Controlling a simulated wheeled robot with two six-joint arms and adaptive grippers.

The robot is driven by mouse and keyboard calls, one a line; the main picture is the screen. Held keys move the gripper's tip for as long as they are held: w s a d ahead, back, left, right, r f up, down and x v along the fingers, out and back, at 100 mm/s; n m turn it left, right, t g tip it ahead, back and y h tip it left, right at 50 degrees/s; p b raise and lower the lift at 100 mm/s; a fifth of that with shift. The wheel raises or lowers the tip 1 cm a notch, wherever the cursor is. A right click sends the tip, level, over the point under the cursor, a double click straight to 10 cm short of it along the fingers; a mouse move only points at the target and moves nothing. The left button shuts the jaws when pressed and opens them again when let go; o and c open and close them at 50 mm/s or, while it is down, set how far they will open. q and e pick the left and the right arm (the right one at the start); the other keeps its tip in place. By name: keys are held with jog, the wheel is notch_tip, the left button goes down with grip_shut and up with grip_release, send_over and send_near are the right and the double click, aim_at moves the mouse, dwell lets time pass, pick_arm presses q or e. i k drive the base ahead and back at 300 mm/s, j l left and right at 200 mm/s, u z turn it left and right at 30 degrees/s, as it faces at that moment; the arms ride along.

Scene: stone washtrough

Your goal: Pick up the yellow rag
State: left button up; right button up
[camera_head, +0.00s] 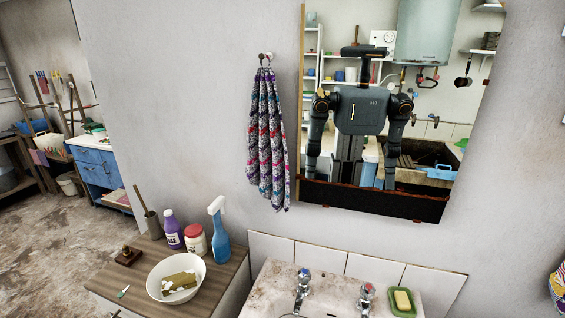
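A white bowl (153,282) stands on the wooden counter at the lower left. In it lies an olive-yellow, block-like item (178,282) with white patches, which may be the yellow rag; I cannot tell whether it is cloth. A patterned purple, red and grey towel (267,140) hangs from a wall hook. Neither of my grippers shows directly. The mirror (440,150) reflects my body and both arms hanging down, but the gripper ends are not clear in it.
On the wooden counter (215,285) stand a purple bottle (173,230), a white jar with a red lid (195,241), a blue spray bottle (218,232) and a brush (150,222). The sink (265,290) has two taps and yellow soap (403,300) in a green dish.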

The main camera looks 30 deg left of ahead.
aim_at(178, 281)
jog(key=u, duration=1.95)
jog(key=z, duration=1.45)
jog(key=u, duration=1.45)
jog(key=j+z, duration=0.15)
jog(key=z, duration=0.55)
jog(key=i+j+z, duration=0.1)
jog(key=j+z, duration=0.3)
jog(key=j, duration=0.3)
jog(key=j+z, duration=0.4)
jog(key=j, duration=0.3)
jog(key=k+j+z, duration=0.1)
jog(key=j+z, duration=0.3)
jog(key=j, duration=0.3)
